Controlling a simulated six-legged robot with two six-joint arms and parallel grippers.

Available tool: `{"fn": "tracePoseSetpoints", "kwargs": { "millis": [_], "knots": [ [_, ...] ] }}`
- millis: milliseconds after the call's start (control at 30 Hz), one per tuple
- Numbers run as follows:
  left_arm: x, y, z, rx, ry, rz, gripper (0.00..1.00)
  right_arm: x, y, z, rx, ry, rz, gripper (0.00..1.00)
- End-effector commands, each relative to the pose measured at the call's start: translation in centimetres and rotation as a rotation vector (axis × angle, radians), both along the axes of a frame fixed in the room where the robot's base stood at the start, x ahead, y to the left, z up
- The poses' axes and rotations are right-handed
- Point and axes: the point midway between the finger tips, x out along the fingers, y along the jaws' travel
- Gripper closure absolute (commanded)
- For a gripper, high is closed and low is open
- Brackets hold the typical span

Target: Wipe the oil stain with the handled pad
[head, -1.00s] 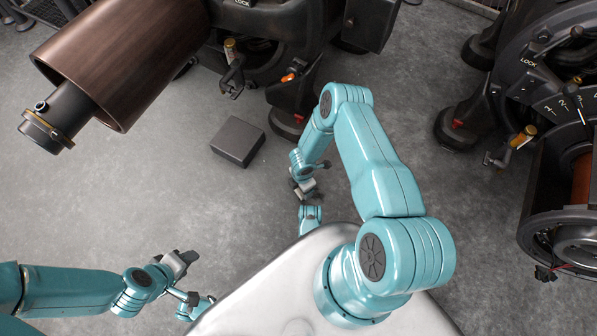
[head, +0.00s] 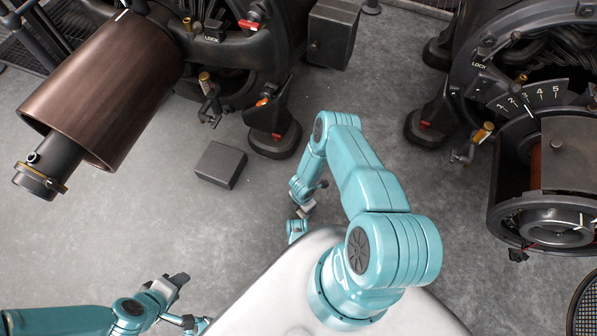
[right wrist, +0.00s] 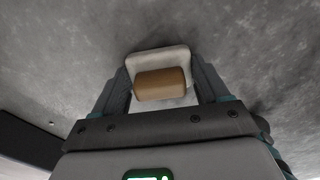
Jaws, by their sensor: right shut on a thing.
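The handled pad, a pale slab (right wrist: 158,60) with a brown rounded handle (right wrist: 160,84), is between the fingers of my right gripper (right wrist: 162,88) in the right wrist view. That gripper is shut on the handle, with grey concrete floor beyond the pad. In the head view my right gripper (head: 303,207) hangs low past the edge of my pale base; the pad is hard to make out there. My left gripper (head: 172,286) is at the lower left, apparently empty, its jaw gap unclear. I cannot make out a distinct oil stain on the mottled floor.
A dark box (head: 220,165) lies on the floor left of my right gripper. A dynamo with a brown drum (head: 105,88) stands at the upper left, another dynamo (head: 545,150) at the right. Bare floor (head: 130,225) lies between the box and my left arm.

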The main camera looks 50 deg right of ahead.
Motion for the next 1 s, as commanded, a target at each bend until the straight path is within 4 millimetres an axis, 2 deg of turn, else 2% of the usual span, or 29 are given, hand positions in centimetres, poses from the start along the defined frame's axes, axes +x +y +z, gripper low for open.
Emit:
{"fn": "tracePoseSetpoints", "kwargs": {
  "millis": [33,233,467,767,1000],
  "knots": [
    [0.0,0.0,0.9,0.0,0.0,0.0,0.52,-1.3,0.0,0.1,0.003,0.016,-0.012,0.61],
    [0.0,0.0,2.5,0.0,0.0,0.0,0.52,-3.0,-0.6,0.2,0.003,0.015,-0.011,0.62],
    [0.0,0.0,3.1,0.0,0.0,0.0,0.52,-3.7,-1.0,0.0,0.004,0.013,-0.01,0.62],
    [0.0,0.0,5.3,0.0,0.0,0.0,0.52,-6.1,-2.0,0.4,0.004,0.012,-0.012,0.62],
    [0.0,0.0,5.4,0.0,0.0,0.0,0.52,-6.4,-2.3,0.2,0.003,0.008,-0.007,0.62]
  ]
}}
